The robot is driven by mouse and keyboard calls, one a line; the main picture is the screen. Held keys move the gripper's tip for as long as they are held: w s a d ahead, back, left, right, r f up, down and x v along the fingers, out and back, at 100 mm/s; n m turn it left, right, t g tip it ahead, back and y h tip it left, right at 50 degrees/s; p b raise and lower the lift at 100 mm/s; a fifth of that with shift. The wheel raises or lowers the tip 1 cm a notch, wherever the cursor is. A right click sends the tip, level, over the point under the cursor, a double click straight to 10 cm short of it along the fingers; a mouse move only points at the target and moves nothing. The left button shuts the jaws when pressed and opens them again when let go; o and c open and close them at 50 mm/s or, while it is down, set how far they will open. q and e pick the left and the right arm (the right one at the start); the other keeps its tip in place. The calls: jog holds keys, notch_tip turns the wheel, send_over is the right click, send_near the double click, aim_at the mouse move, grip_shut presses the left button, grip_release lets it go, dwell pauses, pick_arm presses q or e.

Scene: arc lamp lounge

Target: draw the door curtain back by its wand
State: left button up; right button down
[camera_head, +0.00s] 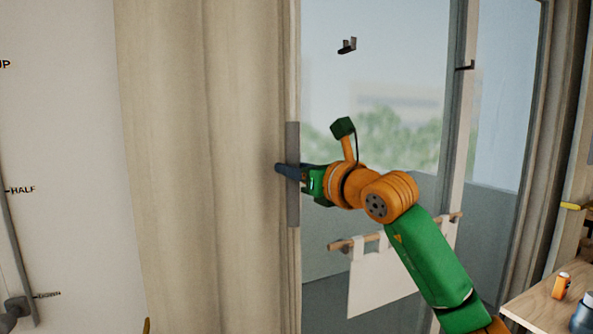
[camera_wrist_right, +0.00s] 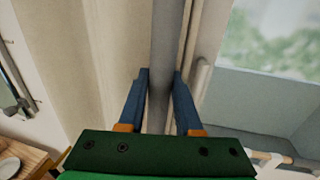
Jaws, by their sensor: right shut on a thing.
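The beige door curtain (camera_head: 205,160) hangs in folds at the left of the glass door in the head view. Its grey wand (camera_head: 293,207) hangs upright along the curtain's right edge. My right gripper (camera_head: 280,169) reaches in from the right and is shut on the wand. In the right wrist view, the blue fingers of this gripper (camera_wrist_right: 160,80) stand on both sides of the grey wand (camera_wrist_right: 163,50). The curtain (camera_wrist_right: 95,60) is to the left of the wand there. My left gripper is not in view.
The glass door (camera_head: 385,110) is bare right of the wand. A wooden rail with a white cloth (camera_head: 385,278) lies behind my right arm. A wooden table (camera_head: 540,300) with an orange can (camera_head: 562,286) stands at lower right. A wall panel marked "HALF" (camera_head: 22,189) is at left.

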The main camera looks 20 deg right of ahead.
jog(key=c, duration=0.9)
grip_release()
jog(key=o, duration=0.3)
jog(key=shift+a, duration=0.15)
jog(key=b+v, duration=0.4)
jog(key=v, duration=0.3)
jog(key=shift+a+b, duration=0.2)
jog(key=shift+b, duration=0.15)
